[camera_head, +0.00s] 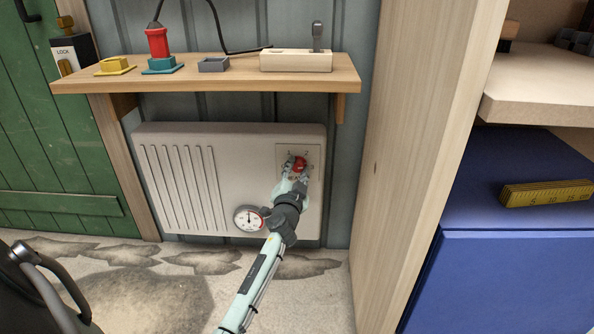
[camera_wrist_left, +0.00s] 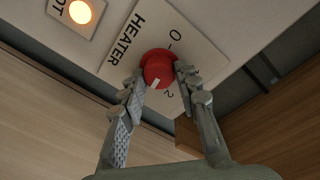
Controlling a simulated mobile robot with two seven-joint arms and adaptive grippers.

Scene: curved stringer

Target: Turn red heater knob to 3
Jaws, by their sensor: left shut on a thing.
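The red heater knob (camera_head: 300,163) is on a pale plate on the right part of the white heater (camera_head: 230,150). In the left wrist view the knob (camera_wrist_left: 157,66) sits between the fingers of my left gripper (camera_wrist_left: 160,78), which is shut on it from both sides. The knob's white mark points down and slightly left, just left of the printed "2". The plate (camera_wrist_left: 190,45) also reads "HEATER" and "0"; I cannot make out a "3". In the head view the left gripper (camera_head: 298,170) reaches the knob from below. My right gripper is out of view.
A lit orange lamp (camera_wrist_left: 80,12) is beside the plate. A round gauge (camera_head: 249,218) is low on the heater, left of my arm. A wooden shelf (camera_head: 205,78) with small items hangs above. A wooden panel (camera_head: 415,150) stands to the right.

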